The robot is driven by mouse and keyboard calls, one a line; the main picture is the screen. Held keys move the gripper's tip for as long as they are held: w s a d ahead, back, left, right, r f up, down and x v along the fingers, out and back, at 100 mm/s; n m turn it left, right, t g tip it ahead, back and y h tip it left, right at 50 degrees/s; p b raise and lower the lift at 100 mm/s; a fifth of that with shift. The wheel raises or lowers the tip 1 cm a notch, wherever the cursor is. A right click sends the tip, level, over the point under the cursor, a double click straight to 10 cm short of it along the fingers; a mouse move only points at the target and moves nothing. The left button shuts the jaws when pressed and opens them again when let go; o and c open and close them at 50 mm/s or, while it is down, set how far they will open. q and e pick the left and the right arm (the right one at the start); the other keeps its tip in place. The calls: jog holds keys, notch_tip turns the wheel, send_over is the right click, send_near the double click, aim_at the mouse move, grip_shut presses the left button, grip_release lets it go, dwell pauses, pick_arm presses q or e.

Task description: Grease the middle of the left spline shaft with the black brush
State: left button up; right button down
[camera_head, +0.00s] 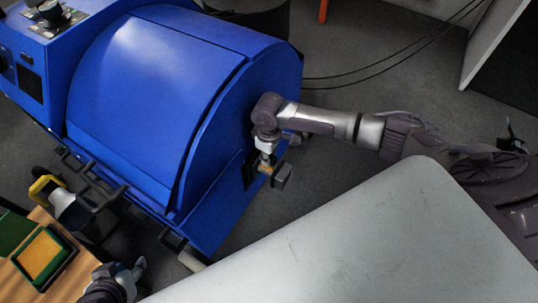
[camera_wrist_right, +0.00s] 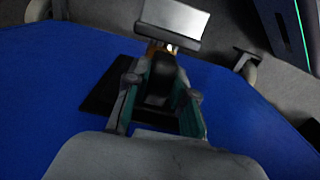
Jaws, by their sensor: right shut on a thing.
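My right gripper (camera_head: 266,158) is beside the flat right side of the blue machine. It is shut on a dark thing that looks like the black brush (camera_wrist_right: 160,80), which sits between the fingers in the right wrist view. A tan part and a grey block (camera_wrist_right: 172,22) show just past the fingertips; they also show in the head view (camera_head: 283,175). I cannot tell whether the brush touches anything. My left gripper (camera_head: 125,272) is low at the left, empty, with its fingers apart. I cannot make out the left spline shaft for certain.
The big blue machine (camera_head: 150,90) fills the left. A pale stub (camera_head: 190,260) sticks out at its lower front. A wooden table with an orange-topped green tray (camera_head: 40,258) is at lower left. A pale grey surface (camera_head: 350,240) fills the lower middle. Floor at upper right is mostly free.

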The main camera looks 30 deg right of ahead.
pick_arm(q)
jog(key=shift+w+d+r+t, duration=0.15)
jog(key=shift+w+t, duration=0.15)
jog(key=shift+w, duration=0.05)
dwell(0.5)
jog(key=shift+s, duration=0.2)
jog(key=shift+s+a+f+g+p, duration=0.1)
jog(key=shift+s+a+f+g, duration=0.15)
jog(key=shift+s+g, duration=0.25)
jog(key=shift+s+a+f+g+p, duration=0.1)
jog(key=shift+s+a+f+g, duration=0.15)
jog(key=shift+s, duration=0.4)
jog(key=shift+s+a+f+g+p, duration=0.1)
jog(key=shift+s+f+g, duration=0.1)
jog(key=shift+s+g, duration=0.35)
jog(key=shift+s, duration=0.15)
jog(key=shift+r, duration=0.15)
jog(key=shift+s+a+y+p, duration=0.1)
jog(key=shift+y+p, duration=0.2)
jog(key=shift+s+a+r+g+p, duration=0.15)
jog(key=shift+s+g+p, duration=0.1)
jog(key=shift+s, duration=0.25)
jog(key=shift+s+a+g+p, duration=0.15)
jog(key=shift+s+g, duration=0.1)
jog(key=shift+s, duration=0.2)
jog(key=shift+r, duration=0.15)
